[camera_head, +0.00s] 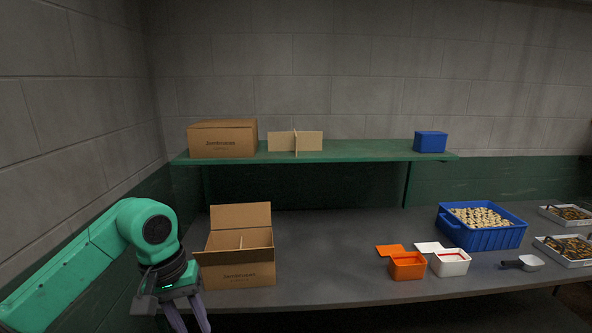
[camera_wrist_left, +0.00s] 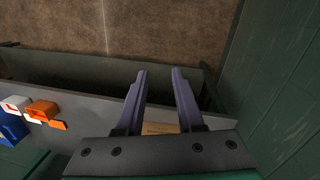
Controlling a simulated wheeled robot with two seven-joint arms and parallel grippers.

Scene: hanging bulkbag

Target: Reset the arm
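My left arm comes in from the left in the head view, its green elbow bent and its wrist pointing down. My left gripper (camera_head: 188,318) is at the front left of the grey table, just in front and left of an open cardboard box (camera_head: 238,270). In the left wrist view, the two purple fingers of the left gripper (camera_wrist_left: 160,72) are apart with nothing between their tips. A bit of cardboard (camera_wrist_left: 160,128) shows behind them, low down. My right arm and right gripper are not in view.
A green shelf (camera_head: 340,156) holds a closed cardboard box (camera_head: 222,138), a cardboard divider (camera_head: 308,141) and a blue box (camera_head: 430,142). On the table are an orange box (camera_head: 407,266), a white box (camera_head: 450,264), a full blue crate (camera_head: 484,238) and a scoop (camera_head: 524,263). The table's middle is clear.

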